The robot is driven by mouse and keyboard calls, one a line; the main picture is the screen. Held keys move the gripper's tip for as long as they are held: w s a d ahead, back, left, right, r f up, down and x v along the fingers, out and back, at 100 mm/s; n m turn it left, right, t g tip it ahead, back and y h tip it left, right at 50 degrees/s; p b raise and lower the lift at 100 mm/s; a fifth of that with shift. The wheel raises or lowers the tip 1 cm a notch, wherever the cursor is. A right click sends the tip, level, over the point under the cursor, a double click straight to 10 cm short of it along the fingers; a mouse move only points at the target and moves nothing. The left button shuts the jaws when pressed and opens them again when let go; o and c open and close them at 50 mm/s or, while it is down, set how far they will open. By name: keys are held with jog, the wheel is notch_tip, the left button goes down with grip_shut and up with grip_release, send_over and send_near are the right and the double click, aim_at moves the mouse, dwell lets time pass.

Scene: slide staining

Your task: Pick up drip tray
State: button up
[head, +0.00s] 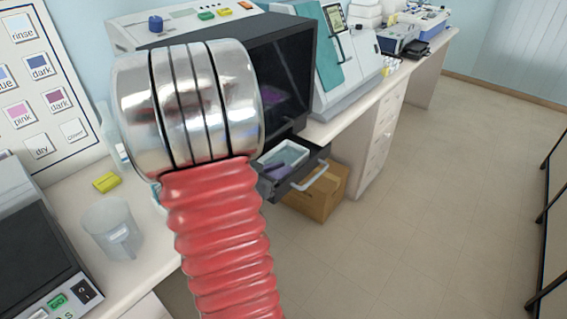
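A pale blue-grey tray (291,156), which looks like the drip tray, rests in the pulled-out black drawer (311,169) low on the front of a dark machine. Something purple shows at the tray's near left side. My red ribbed arm with its silver collar stands in front and comes close to the tray's left side in the picture. It hides part of the machine. My gripper is not in view, so its state and distance from the tray do not show.
The drawer has a white handle (313,178) and juts out over a cardboard box (318,196). A clear beaker (112,230) and a yellow block (106,182) stand on the bench at left. The floor (420,200) at right is clear.

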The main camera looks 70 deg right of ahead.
jog(key=shift+s+d+f, duration=0.1)
jog(key=shift+d, duration=0.15)
jog(key=shift+r+x, duration=0.1)
jog(key=shift+x, duration=1.25)
jog(key=shift+r+x, duration=0.15)
jog(key=shift+x, duration=1.15)
jog(key=shift+c, duration=0.5)
grip_shut()
jog(key=shift+r, duration=0.1)
